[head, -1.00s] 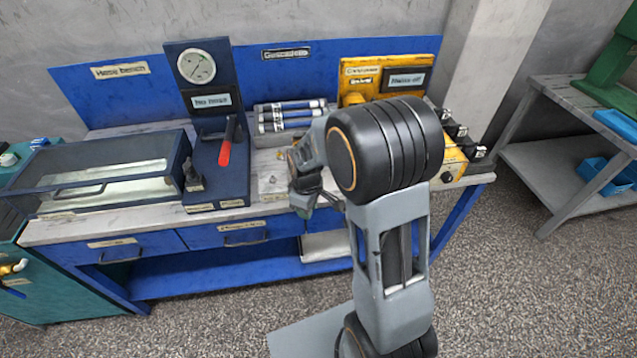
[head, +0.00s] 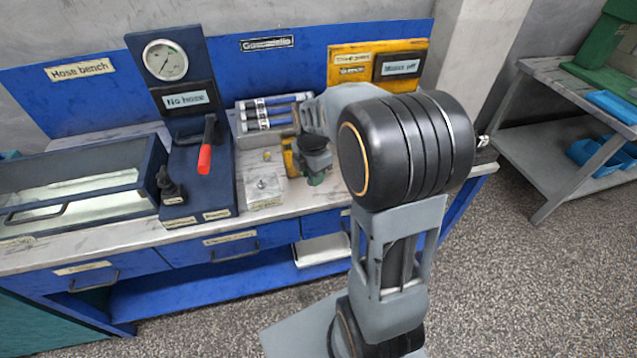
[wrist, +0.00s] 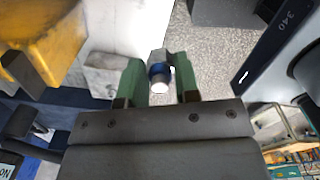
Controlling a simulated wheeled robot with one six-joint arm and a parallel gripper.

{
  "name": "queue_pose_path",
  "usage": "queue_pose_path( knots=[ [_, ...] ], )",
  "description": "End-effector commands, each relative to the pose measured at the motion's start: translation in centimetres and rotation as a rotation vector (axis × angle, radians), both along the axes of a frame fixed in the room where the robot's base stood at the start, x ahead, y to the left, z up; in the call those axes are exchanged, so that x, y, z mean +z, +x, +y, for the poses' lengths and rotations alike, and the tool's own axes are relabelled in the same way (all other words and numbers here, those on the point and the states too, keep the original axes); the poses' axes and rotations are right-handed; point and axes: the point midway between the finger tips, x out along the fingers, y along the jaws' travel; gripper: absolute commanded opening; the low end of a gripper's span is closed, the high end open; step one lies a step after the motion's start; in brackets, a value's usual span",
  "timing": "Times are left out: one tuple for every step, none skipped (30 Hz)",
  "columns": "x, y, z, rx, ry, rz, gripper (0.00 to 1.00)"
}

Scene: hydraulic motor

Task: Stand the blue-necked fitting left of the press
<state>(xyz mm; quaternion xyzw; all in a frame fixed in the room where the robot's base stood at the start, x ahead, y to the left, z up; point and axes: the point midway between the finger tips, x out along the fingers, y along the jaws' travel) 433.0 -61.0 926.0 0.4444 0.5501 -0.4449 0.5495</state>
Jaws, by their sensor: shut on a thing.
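My gripper (wrist: 160,85) has two green fingers and is shut on the blue-necked fitting (wrist: 158,70), which shows a blue band and a bright round end between the fingertips. In the head view my gripper (head: 316,178) hangs over the front part of the bench; the fitting cannot be made out there. Yellow bodywork (wrist: 45,40) fills the upper left of the wrist view.
A dark blue gauge stand (head: 195,130) with a red lever (head: 206,150) stands left of my gripper. A pale plate (head: 265,188) lies between them. A rack of dark tubes (head: 270,112) stands behind. A glass-topped case (head: 75,190) is at the left.

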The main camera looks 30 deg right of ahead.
Motion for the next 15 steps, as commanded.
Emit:
queue_pose_path(
  knots=[
    [-1.1,0.6,-0.7,-0.002,0.001,0.005,0.05],
    [-1.7,0.9,-1.0,-0.001,0.001,0.005,0.05],
    [-2.3,1.2,-1.4,-0.002,0.001,0.004,0.05],
    [-2.8,1.5,-1.7,-0.002,0.001,0.004,0.05],
    [-3.2,1.8,-1.9,-0.001,0.000,0.003,0.05],
    [-3.7,2.1,-2.2,0.000,0.001,0.002,0.05],
    [-4.0,2.3,-2.4,0.001,0.001,0.002,0.05],
    [-4.3,2.4,-2.6,0.001,0.001,0.002,0.05],
    [-4.6,2.6,-2.8,0.001,0.000,0.001,0.05],
    [-4.8,2.8,-2.9,0.001,0.000,0.000,0.05],
    [-5.0,2.9,-3.0,0.002,0.000,0.000,0.05],
    [-5.1,3.0,-3.1,0.002,0.000,0.000,0.05],
    [-5.2,3.0,-3.1,0.002,0.000,-0.001,0.05],
    [-5.3,3.1,-3.1,0.002,0.000,-0.001,0.05],
    [-5.4,3.1,-3.2,0.003,0.000,-0.001,0.05]
  ],
)
